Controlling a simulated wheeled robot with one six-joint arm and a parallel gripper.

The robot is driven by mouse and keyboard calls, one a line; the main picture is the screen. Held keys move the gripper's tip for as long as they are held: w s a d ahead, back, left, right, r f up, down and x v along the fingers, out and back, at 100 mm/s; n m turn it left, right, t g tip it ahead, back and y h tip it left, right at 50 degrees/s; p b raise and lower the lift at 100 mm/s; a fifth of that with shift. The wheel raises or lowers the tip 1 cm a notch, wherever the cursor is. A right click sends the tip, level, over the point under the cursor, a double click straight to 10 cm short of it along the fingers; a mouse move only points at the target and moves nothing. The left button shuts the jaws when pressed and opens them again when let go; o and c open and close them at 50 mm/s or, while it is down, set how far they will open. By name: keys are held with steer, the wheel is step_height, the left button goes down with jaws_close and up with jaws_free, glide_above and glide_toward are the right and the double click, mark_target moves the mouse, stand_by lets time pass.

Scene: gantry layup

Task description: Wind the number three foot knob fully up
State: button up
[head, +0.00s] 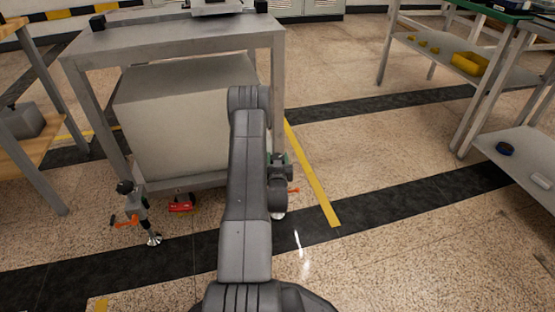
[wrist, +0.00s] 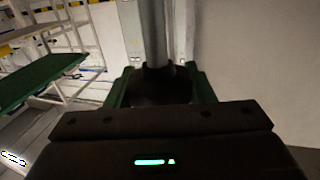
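My gripper (wrist: 160,92) has green fingers on both sides of a dark round knob (wrist: 162,82) below a grey metal post (wrist: 154,35) in the wrist view. The fingers appear closed against it. In the head view my gripper (head: 279,160) is at the front right leg of the grey metal stand (head: 170,40), mostly behind my arm, and the knob there is hidden. The stand's front left foot (head: 154,239) shows a dark knob (head: 125,187) and an orange lever (head: 124,222). I see no knob numbers.
A large grey box (head: 190,120) fills the space under the stand, with a red item (head: 181,204) below it. A shelved bench (head: 475,75) with yellow bins stands at right, a wooden-shelved bench (head: 40,155) at left. The floor at front right is clear.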

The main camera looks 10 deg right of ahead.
steer(key=shift+c, duration=1.2)
steer(key=shift+y, duration=0.3)
steer(key=n+y, duration=0.3)
steer(key=y, duration=0.2)
steer(key=shift+n, duration=0.4)
steer(key=n+g+y, duration=0.1)
steer(key=n+y, duration=0.2)
steer(key=y, duration=0.2)
steer(key=shift+a+n+g+y, duration=0.2)
steer(key=shift+n+g+y, duration=1.2)
steer(key=shift+n+y, duration=0.8)
steer(key=shift+y, duration=0.5)
steer(key=o, duration=1)
